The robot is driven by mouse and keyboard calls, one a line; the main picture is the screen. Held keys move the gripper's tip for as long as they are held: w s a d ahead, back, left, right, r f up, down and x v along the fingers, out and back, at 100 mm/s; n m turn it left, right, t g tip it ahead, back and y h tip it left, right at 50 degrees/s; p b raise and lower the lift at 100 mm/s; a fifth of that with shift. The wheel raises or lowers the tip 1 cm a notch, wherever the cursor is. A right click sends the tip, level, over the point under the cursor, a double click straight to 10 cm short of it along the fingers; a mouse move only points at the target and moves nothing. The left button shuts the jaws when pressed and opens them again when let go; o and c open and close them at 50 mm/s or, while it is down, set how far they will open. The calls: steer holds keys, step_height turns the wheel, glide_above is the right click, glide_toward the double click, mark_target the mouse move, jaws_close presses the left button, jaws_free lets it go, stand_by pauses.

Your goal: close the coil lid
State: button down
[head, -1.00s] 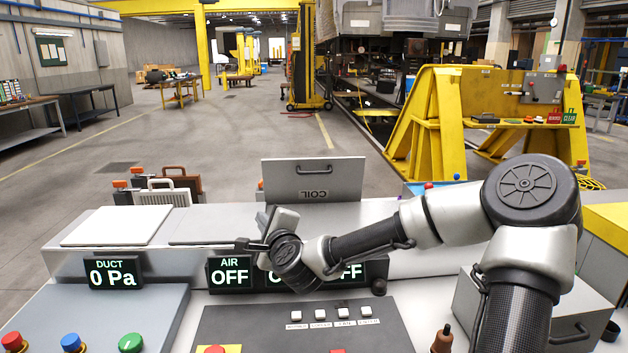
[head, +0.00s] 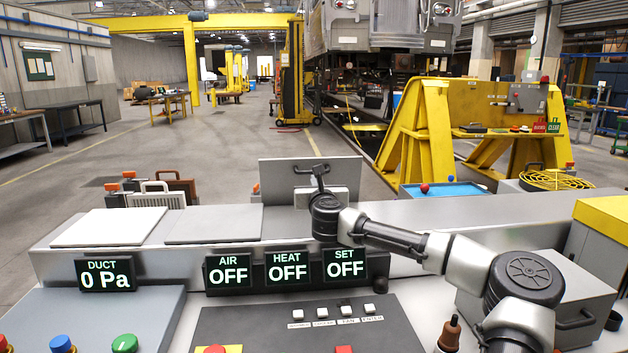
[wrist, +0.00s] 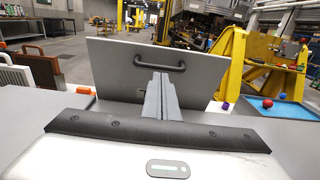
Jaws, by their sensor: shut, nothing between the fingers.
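The coil lid (head: 275,178) is a grey panel standing upright, open, at the back of the console. It has a dark bar handle near its top, also seen in the wrist view, where the lid (wrist: 112,68) fills the middle. My gripper (head: 318,180) is in front of the lid, pointing at it, and covers its lower middle and label. In the wrist view my gripper (wrist: 160,82) is shut and empty, its fingertips just below the handle (wrist: 159,63). I cannot tell whether they touch the lid.
Left of the lid, a white panel (head: 110,227) and a grey panel (head: 214,225) lie flat. Below are display boxes reading AIR, HEAT and SET (head: 288,270), all OFF. A blue tray (head: 447,190) with a red ball lies to the right, before a yellow stand (head: 420,135).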

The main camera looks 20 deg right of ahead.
steer(key=x, duration=0.4)
steer(key=shift+w+d, duration=0.1)
steer(key=shift+w, duration=0.25)
